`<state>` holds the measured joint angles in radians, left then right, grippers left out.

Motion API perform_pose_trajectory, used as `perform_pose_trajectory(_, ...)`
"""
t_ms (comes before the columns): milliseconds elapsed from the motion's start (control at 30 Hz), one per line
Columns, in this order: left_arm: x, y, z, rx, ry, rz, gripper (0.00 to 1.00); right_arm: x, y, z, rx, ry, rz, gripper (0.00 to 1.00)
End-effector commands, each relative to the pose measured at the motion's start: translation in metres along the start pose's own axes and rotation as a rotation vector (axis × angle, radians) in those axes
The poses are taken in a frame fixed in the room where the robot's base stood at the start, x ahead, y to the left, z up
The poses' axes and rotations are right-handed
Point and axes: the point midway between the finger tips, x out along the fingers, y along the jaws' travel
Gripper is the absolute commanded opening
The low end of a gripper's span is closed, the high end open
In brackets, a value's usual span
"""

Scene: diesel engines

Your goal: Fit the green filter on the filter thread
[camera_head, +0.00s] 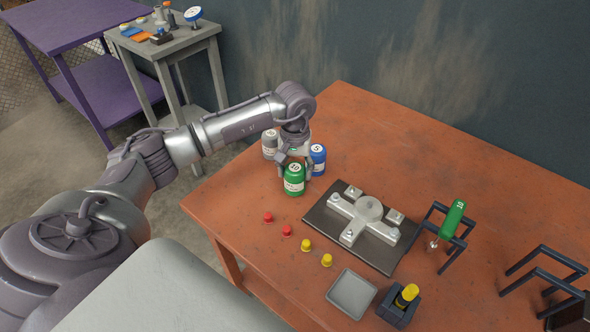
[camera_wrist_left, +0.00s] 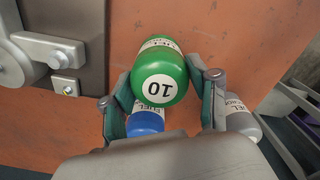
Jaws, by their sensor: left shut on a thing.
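The green filter (camera_head: 294,180) is a can with a white label marked 10. My left gripper (camera_head: 294,163) is shut on it, and in the left wrist view the green filter (camera_wrist_left: 160,75) sits between the two fingers. In the head view it is by the blue and grey cans, left of the dark plate (camera_head: 321,213). Whether it touches the table is hard to tell. A pale metal fixture (camera_head: 369,208) with a round disc and several arms lies on the plate. I cannot make out the filter thread on it. My right gripper is not in view.
A blue can (camera_head: 318,158) and a grey can (camera_head: 270,146) stand close to the gripper. Red caps (camera_head: 268,217), yellow caps (camera_head: 306,245) and a grey tray (camera_head: 351,294) lie in front. A green-handled tool (camera_head: 452,219) rests on a dark rack at right.

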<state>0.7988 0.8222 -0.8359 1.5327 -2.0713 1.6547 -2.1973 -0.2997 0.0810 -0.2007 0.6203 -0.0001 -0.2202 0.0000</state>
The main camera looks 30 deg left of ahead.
Motion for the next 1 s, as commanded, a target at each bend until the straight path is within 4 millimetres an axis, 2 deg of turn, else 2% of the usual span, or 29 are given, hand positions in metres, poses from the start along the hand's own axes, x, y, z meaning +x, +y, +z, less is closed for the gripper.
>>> perform_pose_trajectory(100, -0.013, 0.000, -0.001, 0.000, 0.002, 0.001, 0.00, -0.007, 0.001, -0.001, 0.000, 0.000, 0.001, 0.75)
perform_pose_trajectory(500, -0.044, 0.000, 0.000, 0.001, 0.001, 0.000, 0.00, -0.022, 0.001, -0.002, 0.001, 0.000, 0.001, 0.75)
perform_pose_trajectory(833, -0.045, 0.000, 0.000, 0.001, 0.001, 0.001, 0.00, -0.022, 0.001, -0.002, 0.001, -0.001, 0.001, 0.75)
perform_pose_trajectory(933, -0.050, 0.007, 0.008, 0.023, 0.003, 0.006, 0.00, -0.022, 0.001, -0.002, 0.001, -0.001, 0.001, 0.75)
perform_pose_trajectory(1000, -0.058, 0.019, 0.022, 0.062, 0.005, 0.013, 0.00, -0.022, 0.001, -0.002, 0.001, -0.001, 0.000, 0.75)
